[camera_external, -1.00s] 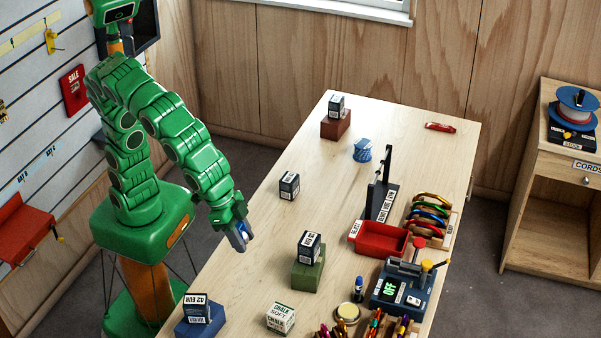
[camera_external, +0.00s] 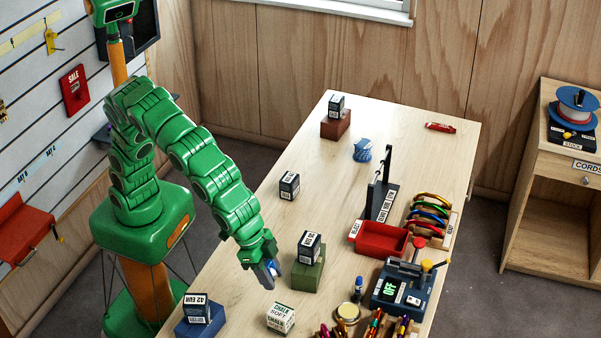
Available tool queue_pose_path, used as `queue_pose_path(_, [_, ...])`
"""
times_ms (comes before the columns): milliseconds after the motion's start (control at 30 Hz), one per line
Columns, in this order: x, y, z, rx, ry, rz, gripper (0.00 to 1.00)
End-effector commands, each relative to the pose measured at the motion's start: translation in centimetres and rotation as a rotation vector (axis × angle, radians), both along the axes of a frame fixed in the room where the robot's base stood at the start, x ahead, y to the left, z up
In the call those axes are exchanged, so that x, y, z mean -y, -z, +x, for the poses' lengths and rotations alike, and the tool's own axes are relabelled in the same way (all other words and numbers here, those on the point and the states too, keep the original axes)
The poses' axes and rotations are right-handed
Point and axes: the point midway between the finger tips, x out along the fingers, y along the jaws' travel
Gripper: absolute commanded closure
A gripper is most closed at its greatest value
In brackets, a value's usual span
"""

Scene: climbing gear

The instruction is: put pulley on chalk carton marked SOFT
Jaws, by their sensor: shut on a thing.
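The chalk carton marked SOFT (camera_external: 281,318) is a small white box with green print at the front edge of the view, on the table. My gripper (camera_external: 271,274) is above the table, a little up and left of the carton and apart from it. It is shut on a small blue and silver thing, likely the pulley (camera_external: 273,266); the fingers hide most of it. The carton's top looks bare.
A green block with a black-and-white box (camera_external: 309,248) stands close right of my gripper. A blue block with a box marked 42 EUR (camera_external: 198,309) is at left. A yellowish round tin (camera_external: 348,313) and a blue bottle (camera_external: 358,289) stand right of the carton.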

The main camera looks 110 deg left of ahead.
Motion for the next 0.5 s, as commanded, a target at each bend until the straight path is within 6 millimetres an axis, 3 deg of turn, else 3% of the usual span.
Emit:
queue_pose_path(233, [0.9, 2.9, 2.1, -0.002, 0.000, 0.000, 0.95])
queue_pose_path(500, [1.4, 4.0, 3.2, 0.003, 0.001, -0.002, 0.95])
